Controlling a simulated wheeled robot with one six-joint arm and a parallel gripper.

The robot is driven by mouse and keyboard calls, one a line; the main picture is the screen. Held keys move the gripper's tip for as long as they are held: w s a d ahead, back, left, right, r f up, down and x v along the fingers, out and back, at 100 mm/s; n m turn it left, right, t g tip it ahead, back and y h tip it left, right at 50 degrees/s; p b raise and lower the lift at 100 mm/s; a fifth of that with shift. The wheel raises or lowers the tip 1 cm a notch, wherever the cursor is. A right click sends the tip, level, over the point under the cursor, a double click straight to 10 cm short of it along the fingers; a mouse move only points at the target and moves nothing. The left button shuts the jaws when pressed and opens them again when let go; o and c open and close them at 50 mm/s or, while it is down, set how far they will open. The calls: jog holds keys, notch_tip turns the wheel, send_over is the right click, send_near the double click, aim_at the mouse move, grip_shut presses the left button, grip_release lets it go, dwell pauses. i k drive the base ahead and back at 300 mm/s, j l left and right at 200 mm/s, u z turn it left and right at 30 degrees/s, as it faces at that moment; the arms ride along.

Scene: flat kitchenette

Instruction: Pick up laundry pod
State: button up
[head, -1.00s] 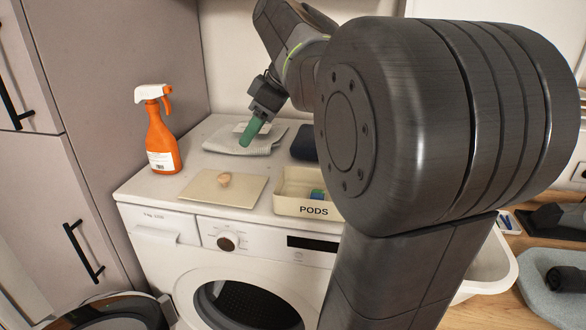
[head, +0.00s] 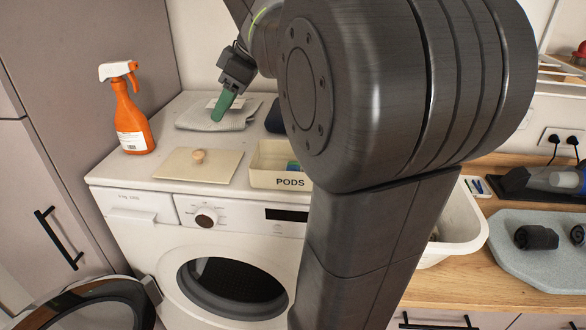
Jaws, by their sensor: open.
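The cream box labelled PODS (head: 262,179) stands open on top of the washing machine. A blue and green laundry pod (head: 293,166) shows inside it, partly cut off by my arm. The right part of the box is hidden behind my arm. A flat cream lid (head: 180,168) with a small wooden knob (head: 198,156) lies left of the box. My gripper (head: 217,117), with green fingers, is open and points down above a folded grey cloth, behind and left of the box. The fingers overlap from this side, and nothing shows between them.
An orange spray bottle (head: 131,117) stands at the left. The grey cloth (head: 243,119) and a dark folded cloth (head: 274,118) lie at the back. The washing machine's round door (head: 105,312) hangs open. A white basin (head: 457,232) and wooden counter (head: 412,286) are at the right.

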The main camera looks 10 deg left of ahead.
aim_at(294, 166)
jog(key=k+j, duration=0.1)
jog(key=j, duration=0.3)
jog(key=k+j+u, duration=0.1)
jog(key=j, duration=0.3)
jog(key=k+j, duration=0.15)
jog(key=j, duration=0.25)
